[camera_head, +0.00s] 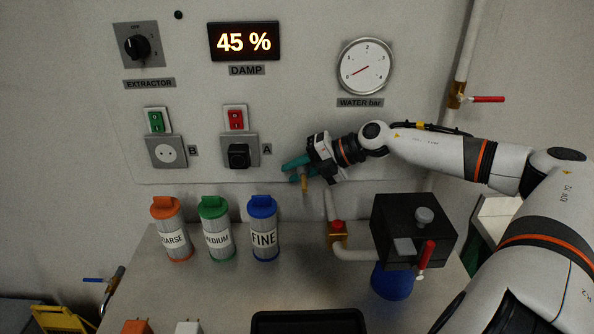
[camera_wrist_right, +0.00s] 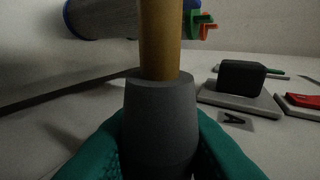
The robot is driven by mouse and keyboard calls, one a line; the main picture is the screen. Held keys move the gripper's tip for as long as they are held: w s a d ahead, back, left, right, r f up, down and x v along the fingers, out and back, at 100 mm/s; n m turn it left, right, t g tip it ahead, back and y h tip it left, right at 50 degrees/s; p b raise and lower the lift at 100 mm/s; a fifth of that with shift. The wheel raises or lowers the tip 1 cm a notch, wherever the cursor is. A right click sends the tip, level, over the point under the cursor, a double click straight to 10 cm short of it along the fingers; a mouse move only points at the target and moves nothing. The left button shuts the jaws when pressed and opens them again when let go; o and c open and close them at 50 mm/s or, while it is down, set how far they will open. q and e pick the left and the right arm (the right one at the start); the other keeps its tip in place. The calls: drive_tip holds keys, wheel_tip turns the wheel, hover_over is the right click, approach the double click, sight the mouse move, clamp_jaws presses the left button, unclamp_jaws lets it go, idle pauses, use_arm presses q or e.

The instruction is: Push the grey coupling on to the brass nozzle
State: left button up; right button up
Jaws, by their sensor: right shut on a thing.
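My right gripper (camera_head: 292,171) has teal fingers and is just right of socket A, in front of the panel. In the wrist view its fingers (camera_wrist_right: 160,140) are shut on the grey coupling (camera_wrist_right: 160,112), one on each side. The brass nozzle (camera_wrist_right: 160,40) runs into the coupling's narrower end, in line with it; how deep it sits inside is hidden. In the head view a short brass-coloured piece of the nozzle (camera_head: 304,183) shows below the fingers, while the coupling is mostly hidden there. My left gripper is not in view.
Socket A holds a black plug (camera_head: 238,156) close left of the gripper. Orange, green and blue filter canisters (camera_head: 263,230) stand on the worktop below. A grey pipe (camera_head: 331,205) and a black box with a red lever (camera_head: 415,228) are to the right.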

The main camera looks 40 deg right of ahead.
drive_tip(key=o, duration=1)
drive_tip(key=shift+o, duration=0.2)
drive_tip(key=shift+r, duration=0.1)
drive_tip(key=shift+p+v, duration=1.05)
drive_tip(key=shift+p, duration=0.2)
drive_tip(key=p+v, duration=0.9)
drive_tip(key=p, duration=0.2)
drive_tip(key=shift+s+d+r, duration=0.15)
drive_tip(key=shift+s+d, duration=0.05)
drive_tip(key=shift+d, duration=0.1)
